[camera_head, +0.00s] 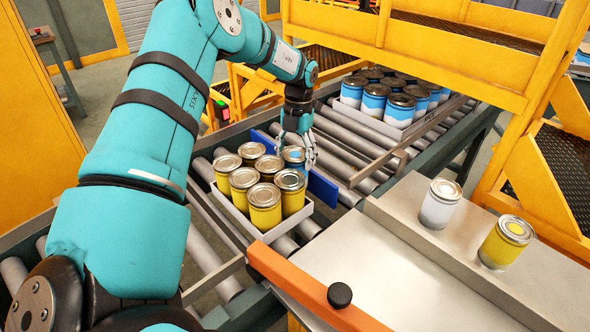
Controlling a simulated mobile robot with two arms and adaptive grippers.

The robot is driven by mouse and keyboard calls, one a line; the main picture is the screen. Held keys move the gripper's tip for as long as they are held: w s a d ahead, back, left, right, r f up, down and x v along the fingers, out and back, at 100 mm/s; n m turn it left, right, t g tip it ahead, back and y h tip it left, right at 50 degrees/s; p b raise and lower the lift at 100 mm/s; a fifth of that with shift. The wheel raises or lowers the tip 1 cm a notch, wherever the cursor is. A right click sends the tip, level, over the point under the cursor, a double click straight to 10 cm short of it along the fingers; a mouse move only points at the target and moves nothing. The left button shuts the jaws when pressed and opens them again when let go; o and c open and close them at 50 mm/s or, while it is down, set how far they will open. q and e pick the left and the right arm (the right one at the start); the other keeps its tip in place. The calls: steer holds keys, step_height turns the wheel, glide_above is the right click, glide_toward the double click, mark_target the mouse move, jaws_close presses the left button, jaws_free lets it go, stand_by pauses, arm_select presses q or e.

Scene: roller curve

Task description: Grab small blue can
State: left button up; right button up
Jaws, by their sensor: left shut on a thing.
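The small blue can (293,158) stands upright at the far right corner of the near tray (250,226), beside several yellow cans (264,206). My left gripper (297,150) comes down over it from above and is shut on it, with fingers on both sides of its top. Most of the can's side is hidden by the yellow cans in front and by the fingers. My right gripper is not in view.
A far tray (399,132) on the rollers holds several blue-and-white cans (374,100). A white can (440,203) and a yellow can (506,242) stand on the metal table (390,278). An orange bar (305,287) edges the table.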

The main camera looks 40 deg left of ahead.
arm_select(q)
steer(key=c, duration=0.6)
steer(key=shift+r, duration=0.15)
